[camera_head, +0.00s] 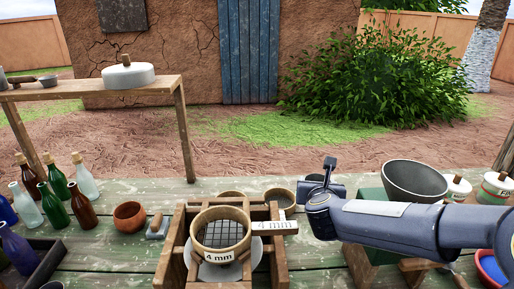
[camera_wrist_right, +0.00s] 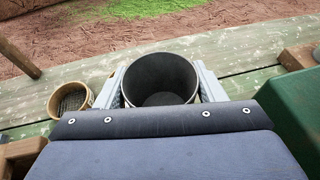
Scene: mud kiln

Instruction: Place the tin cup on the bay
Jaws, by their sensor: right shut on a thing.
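The tin cup shows in the right wrist view (camera_wrist_right: 160,75) as a dark grey, round, open vessel, upright and empty inside. My right gripper (camera_wrist_right: 160,90) is shut on it, with one pale finger on each side. In the head view my right gripper (camera_head: 320,187) is over the table's far side, left of the green box, and hides most of the cup. I cannot tell whether the cup touches the table. No part is plainly marked as the bay; I cannot tell which spot it is. My left gripper is not in view.
A wooden rack (camera_head: 180,240) holds a sieve labelled 4 mm (camera_head: 220,233). A small sieve (camera_wrist_right: 70,98) stands left of the cup. A dark bowl (camera_head: 415,181) is beside the green box (camera_head: 370,195). Several bottles (camera_head: 52,205) and a clay bowl (camera_head: 130,216) are at the left.

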